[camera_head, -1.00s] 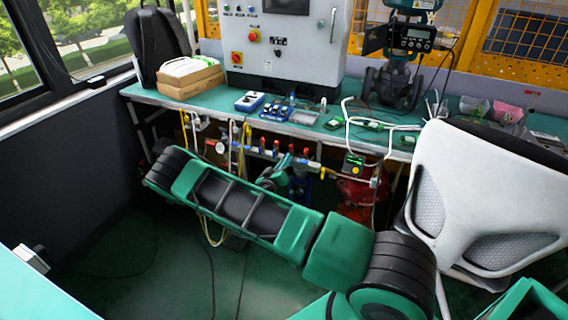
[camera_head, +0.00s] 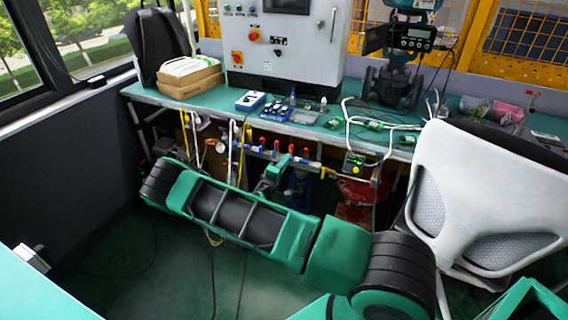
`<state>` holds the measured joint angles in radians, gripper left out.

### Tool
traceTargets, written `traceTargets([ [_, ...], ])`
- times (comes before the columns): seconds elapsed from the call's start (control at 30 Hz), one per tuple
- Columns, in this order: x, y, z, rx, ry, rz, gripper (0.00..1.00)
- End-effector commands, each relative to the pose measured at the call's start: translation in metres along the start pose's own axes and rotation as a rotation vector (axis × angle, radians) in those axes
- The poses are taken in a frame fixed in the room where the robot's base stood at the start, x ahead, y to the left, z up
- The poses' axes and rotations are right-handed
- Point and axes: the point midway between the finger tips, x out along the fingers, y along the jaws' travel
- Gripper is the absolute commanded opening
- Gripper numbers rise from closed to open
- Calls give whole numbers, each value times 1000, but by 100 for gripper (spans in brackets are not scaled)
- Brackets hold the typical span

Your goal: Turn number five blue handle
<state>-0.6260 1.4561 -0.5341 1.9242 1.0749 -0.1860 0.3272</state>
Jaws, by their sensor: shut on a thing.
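A row of small valves (camera_head: 291,150) with red handles and some blue parts runs along a pipe under the bench. My gripper (camera_head: 286,158) is small and partly hidden at this row, just beyond my green forearm. It is shut on a valve handle there. The handle's colour and its angle cannot be made out behind the gripper. No number labels can be read.
The green bench (camera_head: 215,112) runs above the valves, with a control cabinet (camera_head: 280,45) on it. A white chair (camera_head: 480,200) stands close on the right. A small box with a yellow button (camera_head: 354,165) hangs right of the valves. Cables lie on the floor.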

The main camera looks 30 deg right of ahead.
Motion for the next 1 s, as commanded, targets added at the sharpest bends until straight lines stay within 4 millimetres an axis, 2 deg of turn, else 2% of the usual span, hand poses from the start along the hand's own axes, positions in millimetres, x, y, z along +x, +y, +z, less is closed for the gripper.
traceTargets([
  [0.33, -2, -4, -4, -118, 10, -8, 0],
  [0.83, -2, -5, -5, -135, 11, -9, 0],
  [0.9, -2, -5, -5, -135, 11, -9, 22],
  [0.93, -2, -5, -4, -136, 10, -8, 27],
  [1.0, -2, -4, -3, -136, 8, -6, 27],
])
